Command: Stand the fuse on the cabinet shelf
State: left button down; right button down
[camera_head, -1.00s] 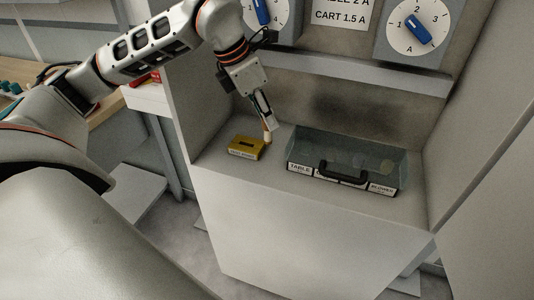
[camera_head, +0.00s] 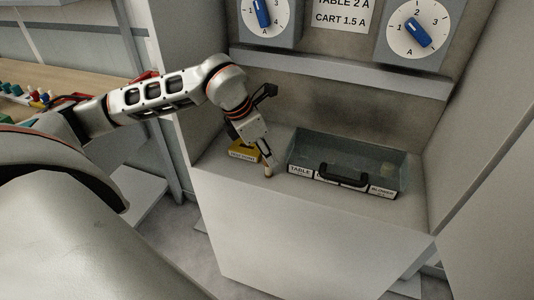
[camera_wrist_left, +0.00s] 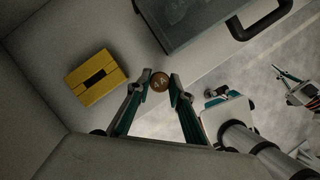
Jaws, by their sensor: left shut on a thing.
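My left gripper (camera_head: 268,164) is shut on the fuse (camera_head: 268,172), a small brownish cylinder held low by the front edge of the cabinet shelf (camera_head: 222,158). In the left wrist view the round end of the fuse (camera_wrist_left: 160,83), marked "4 A", shows between the two fingertips (camera_wrist_left: 164,82). Whether its lower end touches the shelf is hidden. A yellow box with a dark slot (camera_wrist_left: 96,77) lies on the shelf to the left of the fuse; in the head view (camera_head: 238,153) my gripper partly covers it.
A clear-lidded case with a black handle (camera_head: 345,160) and labels stands on the shelf right of the fuse. Dials (camera_head: 418,27) and a sign (camera_head: 342,12) are above. Side walls bound the shelf. What may be my right gripper (camera_wrist_left: 298,92) shows small in the left wrist view.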

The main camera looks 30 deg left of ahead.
pick_arm(q)
jog(key=shift+f, duration=0.15)
jog(key=c, duration=1.8)
grip_release()
jog(key=shift+r, duration=0.2)
jog(key=v, duration=1.2)
jog(key=shift+w+b, duration=0.1)
jog(key=shift+b, duration=0.3)
